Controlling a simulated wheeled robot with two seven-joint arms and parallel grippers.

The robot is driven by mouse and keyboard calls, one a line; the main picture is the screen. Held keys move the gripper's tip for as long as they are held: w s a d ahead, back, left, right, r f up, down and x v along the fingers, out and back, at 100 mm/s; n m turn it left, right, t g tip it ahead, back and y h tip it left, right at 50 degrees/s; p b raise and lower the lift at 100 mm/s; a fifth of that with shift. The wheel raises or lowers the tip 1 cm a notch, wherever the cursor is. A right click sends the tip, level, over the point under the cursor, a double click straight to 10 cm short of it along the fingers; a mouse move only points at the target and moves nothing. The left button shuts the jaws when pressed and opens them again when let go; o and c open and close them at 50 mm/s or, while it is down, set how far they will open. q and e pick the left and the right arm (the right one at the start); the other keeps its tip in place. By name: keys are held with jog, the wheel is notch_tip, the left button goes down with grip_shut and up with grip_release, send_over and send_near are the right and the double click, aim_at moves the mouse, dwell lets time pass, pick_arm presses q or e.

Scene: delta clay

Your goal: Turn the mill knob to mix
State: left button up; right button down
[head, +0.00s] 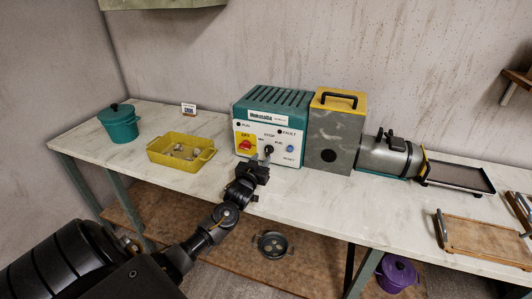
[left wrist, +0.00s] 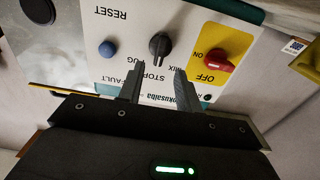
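The mill (head: 270,112) is a teal box with a white front panel, standing on the marble-topped table. Its black knob (head: 268,149), near the STOP and MIX labels, shows larger in the left wrist view (left wrist: 159,46). My left gripper (head: 260,165) is in front of the panel, close to the knob. In the left wrist view its two fingers (left wrist: 155,83) are apart with nothing between them, and the knob lies just beyond their tips, roughly in line with the gap. I cannot tell any contact. My right gripper is not in view.
A red switch on a yellow plate (head: 243,145) and a blue RESET button (head: 290,148) flank the knob. A grey box with a yellow top (head: 337,130) adjoins the mill. A yellow dish (head: 181,149) and teal pot (head: 120,122) stand left. Trays lie right.

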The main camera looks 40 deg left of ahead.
aim_at(267, 151)
pick_arm(q)
jog(key=shift+x, duration=2.35)
grip_shut()
